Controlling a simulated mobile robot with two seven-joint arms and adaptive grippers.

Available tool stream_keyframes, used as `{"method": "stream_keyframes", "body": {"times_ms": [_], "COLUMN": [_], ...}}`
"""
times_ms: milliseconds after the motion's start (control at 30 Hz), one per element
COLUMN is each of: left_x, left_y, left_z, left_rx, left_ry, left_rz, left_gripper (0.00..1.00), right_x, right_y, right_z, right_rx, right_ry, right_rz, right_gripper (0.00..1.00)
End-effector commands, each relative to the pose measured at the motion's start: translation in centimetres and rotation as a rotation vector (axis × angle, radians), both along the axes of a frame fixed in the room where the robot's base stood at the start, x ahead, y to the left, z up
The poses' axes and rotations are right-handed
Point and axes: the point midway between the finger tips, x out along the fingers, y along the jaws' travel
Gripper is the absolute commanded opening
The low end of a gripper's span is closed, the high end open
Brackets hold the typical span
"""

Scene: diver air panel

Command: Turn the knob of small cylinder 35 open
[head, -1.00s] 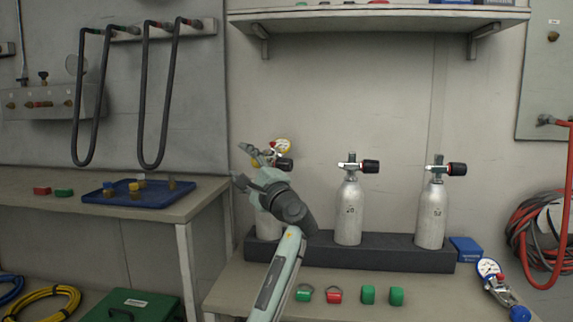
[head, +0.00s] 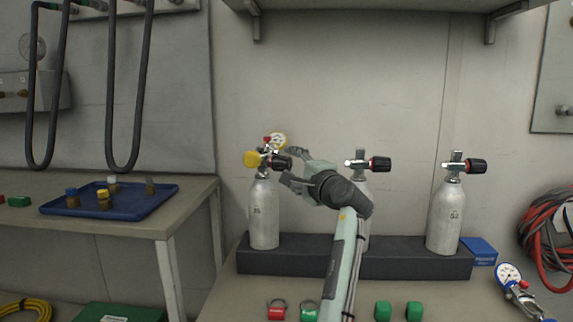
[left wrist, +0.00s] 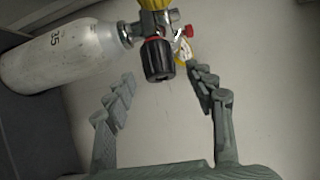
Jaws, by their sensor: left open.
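Small cylinder 35 (head: 264,218) is the silver bottle at the left end of the dark rack, standing upright. It also shows in the left wrist view (left wrist: 70,58), marked 35. Its black knob (head: 280,162) points right from the valve and shows large in the left wrist view (left wrist: 158,60). A yellow-capped regulator with a gauge (head: 278,140) is on the valve. My left gripper (head: 293,166) is open just right of the knob, pointing left. In the left wrist view its fingers (left wrist: 160,78) stand apart on either side of the knob's end; contact is not visible.
Two more cylinders stand in the rack (head: 300,262); the middle one is partly hidden by my arm, the other (head: 446,215) is clear. Red and green tags (head: 383,311) lie on the bench. A blue tray (head: 140,205) sits on the left table.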

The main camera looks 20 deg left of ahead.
Motion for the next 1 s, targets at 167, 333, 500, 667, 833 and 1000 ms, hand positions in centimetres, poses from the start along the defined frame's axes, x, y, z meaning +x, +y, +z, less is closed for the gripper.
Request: {"method": "stream_keyframes", "body": {"times_ms": [167, 333, 500, 667, 833, 1000], "left_x": [1.6, 2.1, 2.1, 2.1, 2.1, 2.1], "left_y": [1.6, 2.2, 2.2, 2.2, 2.2, 2.2], "left_z": [0.0, 0.0, 0.0, 0.0, 0.0, -0.1], "left_rx": [0.000, -0.001, -0.001, -0.001, -0.001, -0.001], "left_ry": [0.000, -0.001, 0.000, 0.000, 0.000, -0.001], "left_rz": [0.000, 0.000, 0.000, 0.000, 0.000, 0.000], "left_gripper": [0.55, 0.55, 0.55, 0.40, 0.19, 0.05], "right_x": [0.0, 0.4, 1.0, 1.0, 0.9, 0.7], "right_y": [-0.1, 0.0, 0.1, 0.2, 0.2, 0.2], "right_z": [-0.6, -0.7, -0.4, -0.3, -0.3, -0.4], "right_rx": [0.001, 0.002, 0.004, 0.004, 0.004, 0.004], "right_ry": [0.007, 0.001, -0.012, -0.014, -0.011, -0.007], "right_rz": [0.000, 0.003, 0.004, 0.005, 0.005, 0.005], "right_gripper": [0.86, 0.86, 0.86, 0.86, 0.86, 0.86]}}
